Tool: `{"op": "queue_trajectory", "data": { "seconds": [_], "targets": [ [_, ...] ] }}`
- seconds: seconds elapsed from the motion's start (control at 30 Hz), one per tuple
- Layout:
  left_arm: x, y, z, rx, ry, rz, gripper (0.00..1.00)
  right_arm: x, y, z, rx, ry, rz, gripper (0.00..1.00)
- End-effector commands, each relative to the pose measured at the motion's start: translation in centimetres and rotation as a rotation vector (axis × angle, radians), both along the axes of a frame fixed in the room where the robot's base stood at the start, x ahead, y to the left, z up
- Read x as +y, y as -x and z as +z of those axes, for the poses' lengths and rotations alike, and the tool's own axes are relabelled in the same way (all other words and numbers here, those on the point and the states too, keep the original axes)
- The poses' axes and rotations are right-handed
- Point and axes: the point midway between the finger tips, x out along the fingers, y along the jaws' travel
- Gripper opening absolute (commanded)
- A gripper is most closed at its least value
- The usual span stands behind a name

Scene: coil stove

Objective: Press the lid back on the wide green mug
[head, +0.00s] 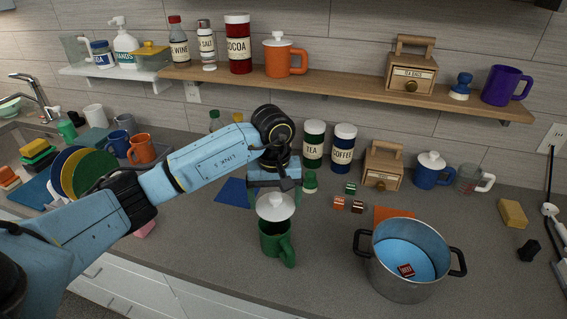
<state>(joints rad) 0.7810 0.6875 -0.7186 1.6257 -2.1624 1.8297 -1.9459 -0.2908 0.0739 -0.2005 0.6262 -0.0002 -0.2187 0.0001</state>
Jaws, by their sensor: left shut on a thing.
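The wide green mug (276,243) stands upright on the grey counter, its handle toward the right and front. A white lid (276,206) is directly above the mug and hides most of its opening. I cannot tell whether the lid touches the rim. My left gripper (275,190) points down from above and is shut on the lid at its top; the fingertips are partly hidden. My right gripper is not in view.
A large steel pot (405,262) stands to the right of the mug. A blue mat (237,192) lies behind left and an orange mat (394,215) to the right. Several small boxes and a green-topped shaker (310,182) stand behind. The counter in front is clear.

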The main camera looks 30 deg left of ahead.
Motion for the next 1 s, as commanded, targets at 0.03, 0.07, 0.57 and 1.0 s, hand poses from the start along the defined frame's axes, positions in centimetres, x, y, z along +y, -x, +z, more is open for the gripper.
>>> {"op": "queue_trajectory", "data": {
  "seconds": [0.03, 0.07, 0.57, 1.0],
  "targets": [
    [0.3, 0.1, 0.5, 0.006, 0.000, 0.018, 0.61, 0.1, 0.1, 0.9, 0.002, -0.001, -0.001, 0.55],
    [0.4, 0.0, 0.5, 0.008, -0.001, 0.027, 0.61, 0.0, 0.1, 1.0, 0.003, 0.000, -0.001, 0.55],
    [0.8, 0.0, -1.8, 0.010, -0.002, 0.045, 0.61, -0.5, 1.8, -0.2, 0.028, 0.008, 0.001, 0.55],
    [0.8, 0.0, -5.8, 0.009, -0.004, 0.045, 0.61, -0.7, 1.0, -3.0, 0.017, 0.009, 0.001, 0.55]
  ]
}}
